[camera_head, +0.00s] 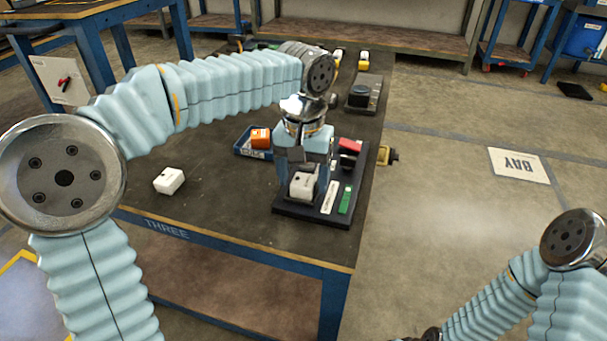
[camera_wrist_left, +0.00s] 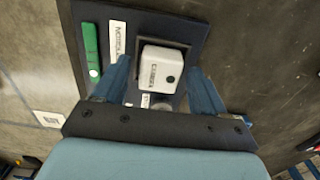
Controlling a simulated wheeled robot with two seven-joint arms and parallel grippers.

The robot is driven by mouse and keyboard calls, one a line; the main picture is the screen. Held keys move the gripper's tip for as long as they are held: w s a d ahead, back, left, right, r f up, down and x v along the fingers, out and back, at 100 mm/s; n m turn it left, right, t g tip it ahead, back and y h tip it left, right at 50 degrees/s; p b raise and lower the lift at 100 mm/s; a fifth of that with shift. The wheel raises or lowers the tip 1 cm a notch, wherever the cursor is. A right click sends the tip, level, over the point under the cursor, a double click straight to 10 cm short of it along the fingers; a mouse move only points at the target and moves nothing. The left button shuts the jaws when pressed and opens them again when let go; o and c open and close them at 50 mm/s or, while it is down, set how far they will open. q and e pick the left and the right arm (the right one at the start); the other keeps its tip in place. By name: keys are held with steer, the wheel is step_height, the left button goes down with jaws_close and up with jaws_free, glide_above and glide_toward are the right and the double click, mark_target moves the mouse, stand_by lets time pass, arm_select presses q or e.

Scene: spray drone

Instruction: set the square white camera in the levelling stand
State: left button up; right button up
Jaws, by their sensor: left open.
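The white camera (camera_head: 301,186) sits in a square dark seat on the levelling stand, a dark base plate (camera_head: 352,178). In the left wrist view the camera (camera_wrist_left: 161,68) shows its labelled top and a dark dot, and the seat's frame (camera_wrist_left: 185,46) shows around part of it. My left gripper (camera_head: 303,180) is open over the stand, with one blue finger on each side of the camera. In the left wrist view there is a gap between the camera and each finger of the left gripper (camera_wrist_left: 159,72). My right gripper is out of view; only parts of that arm show.
A green bar (camera_head: 345,200) and a red block (camera_head: 349,146) are on the stand. Another white block (camera_head: 169,180) lies alone on the table. A blue tray (camera_head: 243,148) with an orange block (camera_head: 261,138) stands behind the left gripper. The table's front left is mostly clear.

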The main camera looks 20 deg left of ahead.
mark_target(303, 180)
arm_select(q)
step_height(303, 180, up, 12)
steer(key=p, duration=0.3)
